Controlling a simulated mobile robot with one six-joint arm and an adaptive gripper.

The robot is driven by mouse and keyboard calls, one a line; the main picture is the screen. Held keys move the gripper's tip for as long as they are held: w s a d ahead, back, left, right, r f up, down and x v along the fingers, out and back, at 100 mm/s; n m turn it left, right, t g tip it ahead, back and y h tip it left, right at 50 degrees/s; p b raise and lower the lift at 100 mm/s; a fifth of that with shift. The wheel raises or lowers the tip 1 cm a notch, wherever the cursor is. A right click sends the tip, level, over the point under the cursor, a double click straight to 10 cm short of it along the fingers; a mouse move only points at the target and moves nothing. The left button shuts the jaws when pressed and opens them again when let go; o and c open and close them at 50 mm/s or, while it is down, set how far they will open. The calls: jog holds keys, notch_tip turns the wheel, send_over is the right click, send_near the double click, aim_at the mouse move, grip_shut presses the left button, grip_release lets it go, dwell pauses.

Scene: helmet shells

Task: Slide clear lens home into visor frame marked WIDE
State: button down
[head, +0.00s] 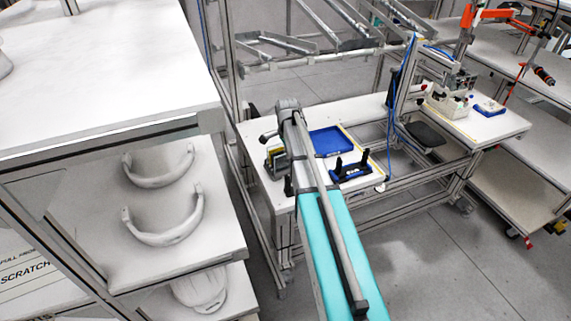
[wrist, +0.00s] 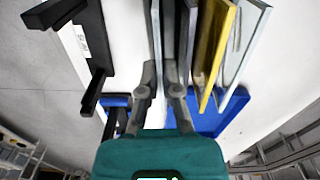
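My gripper (wrist: 160,72) reaches in among upright plates in the wrist view. Its two dark fingers stand a narrow gap apart, with a dark plate (wrist: 169,30) beyond the tips. I cannot tell whether they touch it. To the right stand a yellow plate (wrist: 215,50) and a pale, clear-looking plate (wrist: 248,40). In the head view, these plates stand in a small rack (head: 277,160) on the bench, beside my arm's end. The fingertips are hidden there. A black upright holder with a blue base (head: 351,170) stands to the right. I can read no WIDE marking.
A blue tray (head: 331,141) lies on the white bench (head: 255,128) behind the holder. It also shows under the plates in the wrist view (wrist: 232,108). White curved shells (head: 165,225) sit on a shelf at the left. A second bench (head: 495,128) stands at the right.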

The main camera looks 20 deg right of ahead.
jog(key=shift+r, duration=0.15)
dwell(0.4)
jog(key=shift+r+p, duration=0.95)
jog(key=shift+p, duration=0.15)
jog(key=s+d+r+p, duration=0.2)
jog(key=s+r+p, duration=0.8)
jog(key=s, duration=0.3)
jog(key=shift+s+d+r+p, duration=0.2)
jog(key=shift+s+r+p, duration=0.2)
jog(key=shift+p, duration=0.05)
notch_tip(320, 180, down, 3)
jog(key=b, duration=0.3)
jog(key=shift+s, duration=0.1)
